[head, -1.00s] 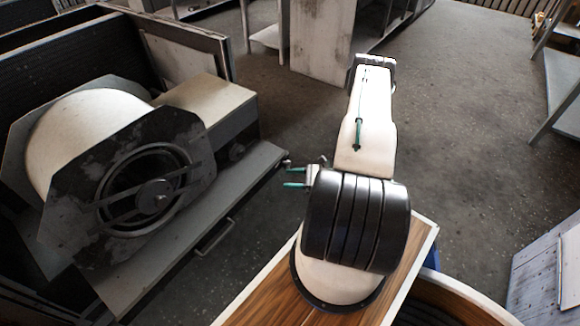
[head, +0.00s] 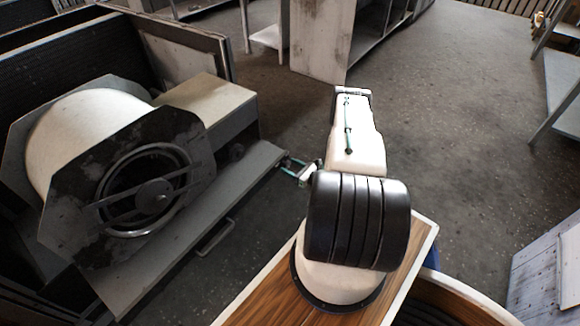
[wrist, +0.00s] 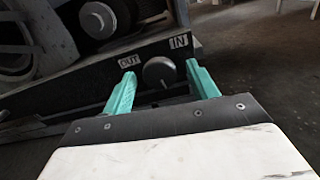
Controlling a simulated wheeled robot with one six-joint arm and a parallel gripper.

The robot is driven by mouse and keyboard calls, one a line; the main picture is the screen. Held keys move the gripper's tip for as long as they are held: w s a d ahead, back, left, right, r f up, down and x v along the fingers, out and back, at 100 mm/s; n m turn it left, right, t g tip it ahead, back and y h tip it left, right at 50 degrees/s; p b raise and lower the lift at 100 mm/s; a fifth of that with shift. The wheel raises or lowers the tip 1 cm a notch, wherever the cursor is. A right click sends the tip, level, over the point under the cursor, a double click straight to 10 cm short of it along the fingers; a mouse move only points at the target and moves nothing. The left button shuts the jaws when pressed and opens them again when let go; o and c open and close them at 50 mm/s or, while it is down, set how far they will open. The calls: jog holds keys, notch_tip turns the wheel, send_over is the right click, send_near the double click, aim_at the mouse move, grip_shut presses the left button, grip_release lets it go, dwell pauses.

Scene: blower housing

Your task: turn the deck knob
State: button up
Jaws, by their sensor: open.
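The deck knob (wrist: 160,72) is a dark round knob on the dark front face of the deck (wrist: 70,95), between an OUT label (wrist: 129,61) and an IN label (wrist: 180,41). My gripper (wrist: 160,69) is open, with one teal finger to the left of the knob and one to the right. The fingers appear apart from the knob, though the exact depth is hard to tell. In the head view, my gripper (head: 284,162) is at the right end of the grey deck (head: 185,225); the knob cannot be made out there.
The blower housing (head: 160,130), with a round barred opening, stands on the deck. A pale box (head: 205,100) beside it carries another dark round knob (wrist: 98,20). A handle (head: 215,238) sticks out from the deck's front.

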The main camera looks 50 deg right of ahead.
jog(key=shift+w, duration=0.45)
jog(key=c, duration=1)
